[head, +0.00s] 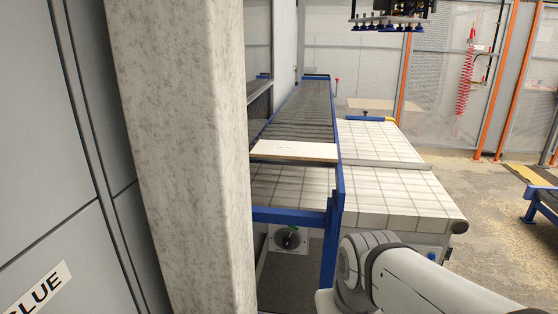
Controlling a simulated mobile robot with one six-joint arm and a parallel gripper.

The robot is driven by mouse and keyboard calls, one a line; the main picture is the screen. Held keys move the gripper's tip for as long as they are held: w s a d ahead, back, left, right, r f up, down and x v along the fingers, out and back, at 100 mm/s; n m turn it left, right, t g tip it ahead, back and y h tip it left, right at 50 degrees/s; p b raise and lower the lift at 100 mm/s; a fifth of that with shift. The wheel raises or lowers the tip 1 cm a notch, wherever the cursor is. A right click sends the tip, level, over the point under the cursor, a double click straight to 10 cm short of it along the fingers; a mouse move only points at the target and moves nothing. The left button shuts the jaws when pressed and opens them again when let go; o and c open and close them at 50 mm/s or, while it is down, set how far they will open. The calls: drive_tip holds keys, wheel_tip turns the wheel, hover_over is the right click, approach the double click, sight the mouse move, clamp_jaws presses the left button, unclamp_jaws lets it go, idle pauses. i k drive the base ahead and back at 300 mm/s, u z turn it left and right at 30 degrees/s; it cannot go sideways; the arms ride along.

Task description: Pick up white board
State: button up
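The white board (295,150) lies flat at the near end of a roller conveyor with blue side rails. Its near edge shows light brown, like wood. The left end of the board is close to a grey mottled pillar, which may hide part of it. My arm shows at the bottom right, below and to the right of the board and apart from it. My gripper is out of view.
The roller conveyor (301,110) runs away to the back. A white tiled-looking table (400,190) stands on its right. The grey pillar (182,150) blocks the left. A blue suction-cup tool (388,26) hangs above. Open floor (490,240) lies at right.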

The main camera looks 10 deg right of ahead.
sight(322, 152)
drive_tip(key=k, duration=0.8)
drive_tip(key=z, duration=0.6)
drive_tip(key=i, duration=2.1)
drive_tip(key=u, duration=0.25)
